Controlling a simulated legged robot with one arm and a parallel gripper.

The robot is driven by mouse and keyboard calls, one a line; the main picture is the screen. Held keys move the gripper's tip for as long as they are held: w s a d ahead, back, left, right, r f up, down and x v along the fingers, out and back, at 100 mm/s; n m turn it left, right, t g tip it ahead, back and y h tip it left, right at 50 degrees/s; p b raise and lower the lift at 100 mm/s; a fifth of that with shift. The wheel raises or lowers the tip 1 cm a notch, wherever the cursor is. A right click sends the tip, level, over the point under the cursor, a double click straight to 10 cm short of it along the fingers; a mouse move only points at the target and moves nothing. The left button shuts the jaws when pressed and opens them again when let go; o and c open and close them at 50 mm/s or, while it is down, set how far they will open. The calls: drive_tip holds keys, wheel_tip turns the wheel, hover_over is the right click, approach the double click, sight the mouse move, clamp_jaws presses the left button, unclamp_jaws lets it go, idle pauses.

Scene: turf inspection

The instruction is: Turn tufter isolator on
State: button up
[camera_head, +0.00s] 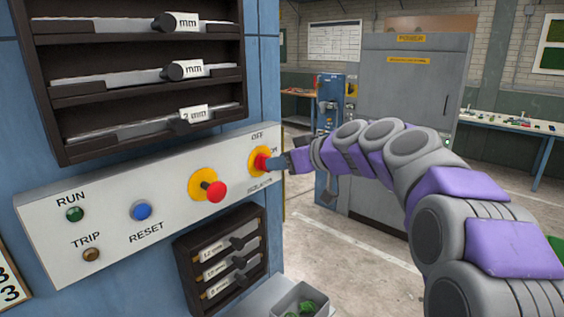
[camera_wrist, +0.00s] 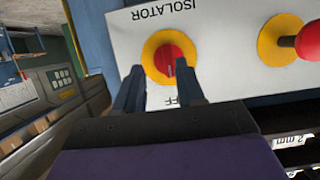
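The isolator is a red knob (camera_head: 262,161) on a yellow round plate, at the right end of the pale control panel (camera_head: 110,227). "OFF" is printed above it; lettering to its right is partly covered by my gripper (camera_head: 279,163). In the wrist view, which is upside down, the isolator knob (camera_wrist: 172,64) has a small pale mark on the side towards the partly hidden "OFF". My gripper (camera_wrist: 159,72) is open, its two fingers apart at either side of the knob. The right finger overlaps the knob's edge; a gap shows at the left. Contact is unclear.
A red mushroom button (camera_head: 216,191) on yellow sits left of the isolator. A blue reset button (camera_head: 140,211) and run and trip lamps are farther left. Racks (camera_head: 222,262) lie above and below the panel. A grey cabinet (camera_head: 412,85) stands behind; open floor lies between.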

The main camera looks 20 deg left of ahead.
sight(258, 164)
drive_tip(key=a, duration=0.2)
drive_tip(key=a+f, duration=0.1)
drive_tip(key=a, duration=0.1)
drive_tip(key=shift+s+r, duration=0.1)
drive_tip(key=shift+w+d, duration=0.2)
drive_tip(key=shift+d, duration=0.35)
drive_tip(key=shift+c, duration=0.9)
drive_tip(key=shift+s+d, duration=0.1)
drive_tip(key=shift+c, duration=1.4)
clamp_jaws()
